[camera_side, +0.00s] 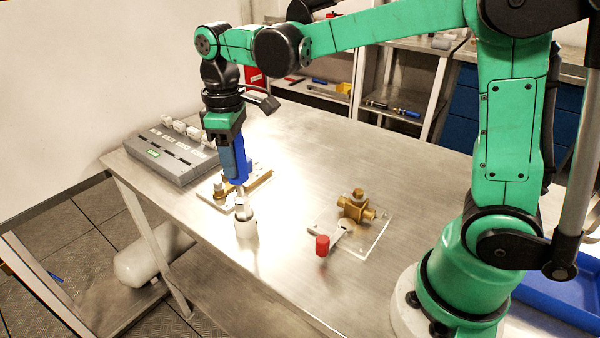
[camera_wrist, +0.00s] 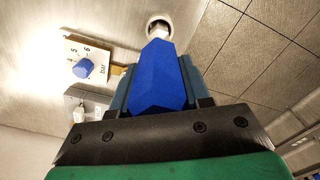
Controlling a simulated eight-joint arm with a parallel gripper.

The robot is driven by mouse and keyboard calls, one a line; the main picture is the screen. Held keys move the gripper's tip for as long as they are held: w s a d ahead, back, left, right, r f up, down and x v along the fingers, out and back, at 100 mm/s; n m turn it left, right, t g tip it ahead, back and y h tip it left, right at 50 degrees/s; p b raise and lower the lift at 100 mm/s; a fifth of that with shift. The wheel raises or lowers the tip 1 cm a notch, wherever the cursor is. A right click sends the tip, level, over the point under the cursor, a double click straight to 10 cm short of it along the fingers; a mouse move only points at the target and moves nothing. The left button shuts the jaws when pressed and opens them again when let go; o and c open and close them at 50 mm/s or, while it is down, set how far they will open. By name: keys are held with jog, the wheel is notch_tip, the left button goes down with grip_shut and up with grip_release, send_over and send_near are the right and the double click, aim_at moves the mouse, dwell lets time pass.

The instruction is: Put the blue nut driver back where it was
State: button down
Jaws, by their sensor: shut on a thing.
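My gripper (camera_side: 231,160) is shut on the handle of the blue nut driver (camera_side: 240,166) and holds it upright with its metal shaft pointing down. In the wrist view, the blue handle (camera_wrist: 158,78) fills the space between the two fingers. A short pale cylindrical holder (camera_side: 246,227) stands on the table directly below the driver. The shaft's lower end is at the holder's mouth; I cannot tell how far it reaches inside. In the wrist view, the holder's round rim (camera_wrist: 160,21) shows around the shaft's end.
Just behind the driver is a white plate (camera_side: 214,193) with brass parts; its blue dial knob (camera_wrist: 83,68) shows in the wrist view. A grey box (camera_side: 172,152) stands at the left. A brass valve (camera_side: 356,207) and a red-ended lever (camera_side: 322,244) are to the right. The table's front edge is near.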

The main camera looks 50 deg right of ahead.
jog(key=shift+f, duration=1.9)
jog(key=shift+c, duration=2.1)
grip_release()
notch_tip(320, 180, up, 12)
jog(key=shift+r, duration=0.15)
jog(key=shift+s+d, duration=0.1)
jog(key=shift+s, duration=0.15)
jog(key=s+d+f+m+t, duration=0.3)
jog(key=s+f+m+t, duration=0.3)
jog(key=s+f+t, duration=0.1)
jog(key=shift+s+d+f, duration=0.2)
jog(key=shift+s+f, duration=0.55)
jog(key=shift+f, duration=0.1)
